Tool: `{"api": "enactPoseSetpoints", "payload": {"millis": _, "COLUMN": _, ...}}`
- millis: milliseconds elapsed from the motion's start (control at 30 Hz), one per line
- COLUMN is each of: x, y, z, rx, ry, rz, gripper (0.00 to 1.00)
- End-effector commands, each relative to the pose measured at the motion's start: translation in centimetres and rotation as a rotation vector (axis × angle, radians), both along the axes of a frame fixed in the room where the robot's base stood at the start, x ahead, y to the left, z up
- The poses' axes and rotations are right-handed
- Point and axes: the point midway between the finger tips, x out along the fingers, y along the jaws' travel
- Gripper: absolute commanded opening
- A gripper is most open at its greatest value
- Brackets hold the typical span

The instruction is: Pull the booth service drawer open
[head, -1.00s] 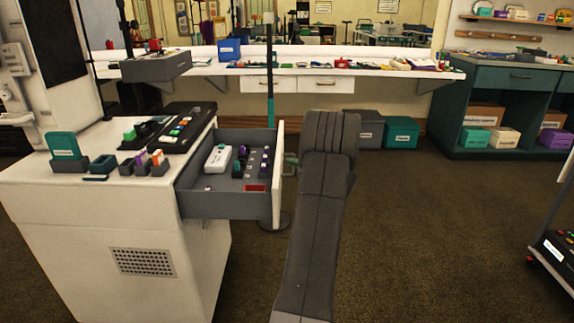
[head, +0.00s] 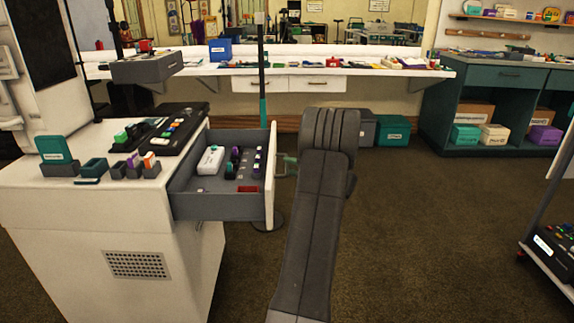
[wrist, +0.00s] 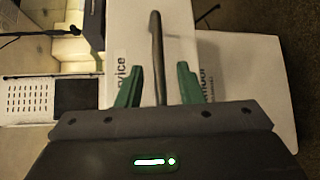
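The service drawer (head: 218,208) is a grey tray with a white front panel (head: 270,178), pulled well out of the white cabinet (head: 75,225). My gripper (head: 286,164) is at the outer side of that panel, partly hidden by my arm. In the wrist view my gripper's green fingers (wrist: 158,75) are apart. The dark bar handle (wrist: 156,45) lies between them, with a gap showing on each side. White panel surfaces with partial lettering show behind the handle.
Inside the drawer are a white device (head: 210,160) and several small dark items. Consoles and small holders stand on the cabinet top. A thin dark stand (head: 262,80) rises behind the drawer. Carpet is clear to the right, up to a cart (head: 552,245).

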Motion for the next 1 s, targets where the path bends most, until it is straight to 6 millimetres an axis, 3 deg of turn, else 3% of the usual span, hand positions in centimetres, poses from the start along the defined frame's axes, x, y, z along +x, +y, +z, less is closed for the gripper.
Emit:
{"api": "enactPoseSetpoints", "payload": {"millis": 200, "x": -3.8, "y": -3.7, "z": 1.1, "rx": 0.001, "ry": 0.001, "rz": -0.005, "gripper": 0.33}}
{"api": "enactPoseSetpoints", "payload": {"millis": 500, "x": -7.4, "y": -6.9, "z": 1.6, "rx": -0.001, "ry": 0.0, "rz": -0.003, "gripper": 0.33}}
{"api": "enactPoseSetpoints", "payload": {"millis": 1000, "x": -8.0, "y": -7.3, "z": 1.6, "rx": 0.0, "ry": 0.0, "rz": -0.001, "gripper": 0.33}}
